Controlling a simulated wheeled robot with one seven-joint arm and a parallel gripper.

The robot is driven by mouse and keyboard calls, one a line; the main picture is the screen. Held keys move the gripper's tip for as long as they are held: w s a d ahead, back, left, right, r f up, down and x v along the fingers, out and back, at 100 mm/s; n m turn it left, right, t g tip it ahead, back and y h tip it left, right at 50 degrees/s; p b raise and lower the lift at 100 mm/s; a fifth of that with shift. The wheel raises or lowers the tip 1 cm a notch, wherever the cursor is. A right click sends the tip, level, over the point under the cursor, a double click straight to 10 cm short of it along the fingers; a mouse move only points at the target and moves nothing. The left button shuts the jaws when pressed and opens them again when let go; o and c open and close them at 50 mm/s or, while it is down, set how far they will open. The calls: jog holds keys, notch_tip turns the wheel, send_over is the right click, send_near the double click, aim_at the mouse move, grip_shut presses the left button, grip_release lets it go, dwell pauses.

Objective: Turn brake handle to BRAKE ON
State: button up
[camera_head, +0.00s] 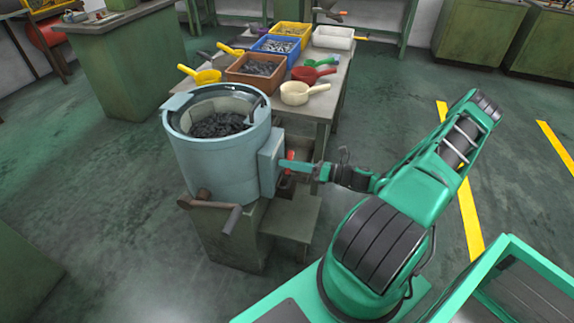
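A blue-grey bowl machine (218,165), filled with dark small parts, stands left of centre on a green pedestal. A blue-grey box (268,163) is fixed to its right side. A small red piece (290,155), probably the brake handle, shows beside this box, partly covered by my gripper. No BRAKE ON lettering is readable. My gripper (284,165) reaches in from the right, with its tip at the red piece and the box. I cannot tell whether it touches or grips the piece, or whether its fingers are open.
A brown pipe-like arm (212,204) sticks out at the machine's lower front. A low green step (291,216) stands below my gripper. Behind is a table (318,108) with parts bins and coloured scoops. The floor to the right has yellow lines and free room.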

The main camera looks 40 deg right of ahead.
grip_shut()
jog(key=shift+a, duration=0.2)
jog(key=shift+d, duration=0.15)
jog(key=shift+n, duration=0.4)
jog(key=n, duration=0.5)
jog(key=shift+d+n, duration=0.2)
jog(key=shift+n, duration=0.1)
jog(key=n, duration=0.6)
jog(key=shift+n, duration=0.4)
